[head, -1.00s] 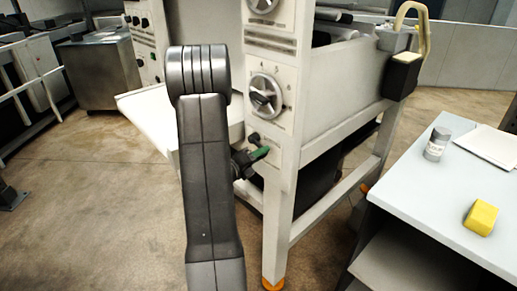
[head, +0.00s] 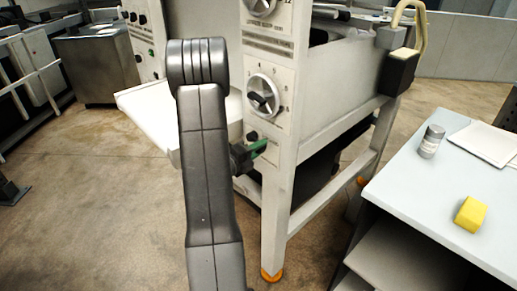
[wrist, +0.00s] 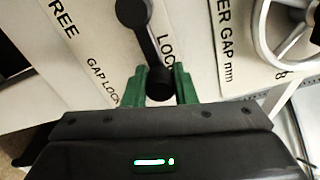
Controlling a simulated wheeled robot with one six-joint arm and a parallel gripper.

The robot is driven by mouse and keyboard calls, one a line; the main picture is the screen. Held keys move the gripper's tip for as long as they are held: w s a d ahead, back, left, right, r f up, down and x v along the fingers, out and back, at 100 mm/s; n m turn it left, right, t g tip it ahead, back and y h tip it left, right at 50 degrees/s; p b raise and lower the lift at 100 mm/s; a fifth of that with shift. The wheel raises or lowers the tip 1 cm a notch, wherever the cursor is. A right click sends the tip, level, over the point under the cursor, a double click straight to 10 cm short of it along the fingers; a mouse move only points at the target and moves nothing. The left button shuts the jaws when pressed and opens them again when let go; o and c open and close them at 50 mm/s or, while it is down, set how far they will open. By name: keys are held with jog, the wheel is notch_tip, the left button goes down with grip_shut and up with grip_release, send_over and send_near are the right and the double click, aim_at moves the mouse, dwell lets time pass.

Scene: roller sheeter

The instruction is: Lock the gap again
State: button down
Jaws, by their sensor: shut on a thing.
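The gap lock lever (wrist: 148,42) is a black handle with a round knob on a white panel in the wrist view. Its pivot is at the top, and the knob end lies between the green fingers of my gripper (wrist: 161,88). The fingers are closed about the knob. The label FREE is left of the lever and the label LOCK (wrist: 166,48) is close on its right, partly covered. In the head view my gripper (head: 259,148) is at the machine's front post, below the dial; my arm and wrist hide part of it.
A gap dial (head: 262,97) is above the lever, and its wheel (wrist: 285,35) shows at the right of the wrist view. A white tray (head: 150,115) juts out at left. A side table (head: 400,190) at right carries a yellow sponge (head: 470,215) and a grey jar (head: 432,141).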

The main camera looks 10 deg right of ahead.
jog(key=c, duration=1.2)
grip_release()
jog(key=b+v, duration=0.1)
jog(key=v, duration=1.3)
jog(key=shift+r, duration=0.1)
jog(key=shift+p+x, duration=0.5)
jog(key=shift+x, duration=6.5)
jog(key=shift+a, duration=0.1)
